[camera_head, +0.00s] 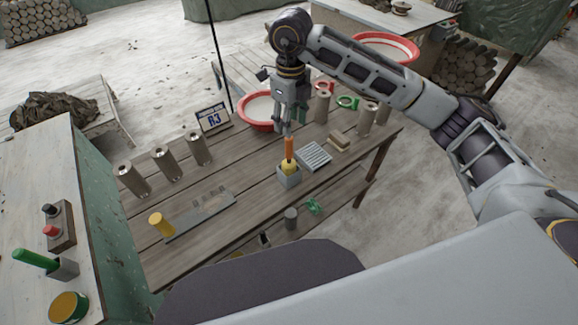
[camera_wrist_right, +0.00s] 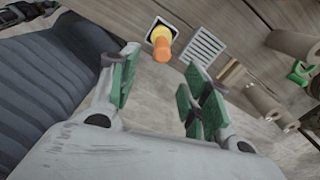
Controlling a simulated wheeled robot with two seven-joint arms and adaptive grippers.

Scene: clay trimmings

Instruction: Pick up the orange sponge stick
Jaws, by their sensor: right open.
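The orange sponge stick (camera_head: 289,150) stands upright in a small grey square holder (camera_head: 289,181) on the wooden table, its yellow sponge end down in the holder. In the right wrist view the stick (camera_wrist_right: 161,46) shows beyond the fingertips, with the holder (camera_wrist_right: 153,33) around its base. My right gripper (camera_head: 287,125) is open and points down just above the top of the stick. Its green-padded fingers (camera_wrist_right: 156,75) are apart with nothing between them. Whether the fingertips overlap the stick's top is hard to tell. My left gripper is not in view.
A ribbed grey rack (camera_head: 315,156) lies right beside the holder. A red-rimmed basin (camera_head: 257,112) stands behind, and a sign (camera_head: 213,118) left of it. Several metal cylinders (camera_head: 164,162) stand on the table.

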